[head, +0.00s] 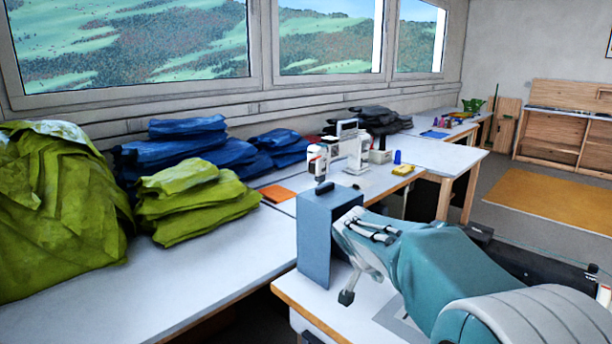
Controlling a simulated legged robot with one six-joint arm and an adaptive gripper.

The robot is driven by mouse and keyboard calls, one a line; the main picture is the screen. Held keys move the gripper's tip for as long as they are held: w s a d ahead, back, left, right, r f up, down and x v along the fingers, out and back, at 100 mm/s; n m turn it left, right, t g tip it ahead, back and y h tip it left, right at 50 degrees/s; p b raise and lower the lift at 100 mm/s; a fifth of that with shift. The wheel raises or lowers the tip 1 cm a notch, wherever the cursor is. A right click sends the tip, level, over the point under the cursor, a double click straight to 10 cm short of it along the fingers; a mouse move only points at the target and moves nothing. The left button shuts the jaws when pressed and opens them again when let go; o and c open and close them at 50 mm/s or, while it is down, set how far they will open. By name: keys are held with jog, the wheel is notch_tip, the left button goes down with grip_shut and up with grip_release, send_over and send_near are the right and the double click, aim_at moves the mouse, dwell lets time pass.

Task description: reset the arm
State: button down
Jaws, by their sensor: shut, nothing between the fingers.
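My arm in its teal and pale grey cover reaches in from the lower right. My gripper (347,294) hangs from its far end with the dark tip pointing down. The fingers are shut and empty. It is close in front of a blue-grey upright box (314,240) in the picture, above the near white table (325,316). I cannot tell whether the tip touches the tabletop. The arm hides part of the near table and the floor behind it.
A long white table (185,290) along the windows bears green bags (195,200), a larger green heap (50,205) and blue folded bags (185,140). White devices (356,150) and a yellow item (403,169) stand farther back. A yellow mat (550,198) lies on the floor.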

jog(key=s+d+r+n+y, duration=0.1)
jog(key=s+r+n, duration=0.15)
jog(key=s, duration=0.65)
jog(key=s+r+n+y, duration=0.1)
jog(key=s+r, duration=0.2)
jog(key=s, duration=0.5)
jog(key=s+f+n+y, duration=0.1)
jog(key=s+n, duration=0.1)
jog(key=s, duration=0.5)
jog(key=s+a+f+n+y, duration=0.1)
jog(key=s+f+n, duration=0.1)
jog(key=s, duration=0.5)
jog(key=shift+s+a+f+t, duration=0.15)
jog(key=shift+s+f+t, duration=0.15)
jog(key=shift+s+t, duration=0.1)
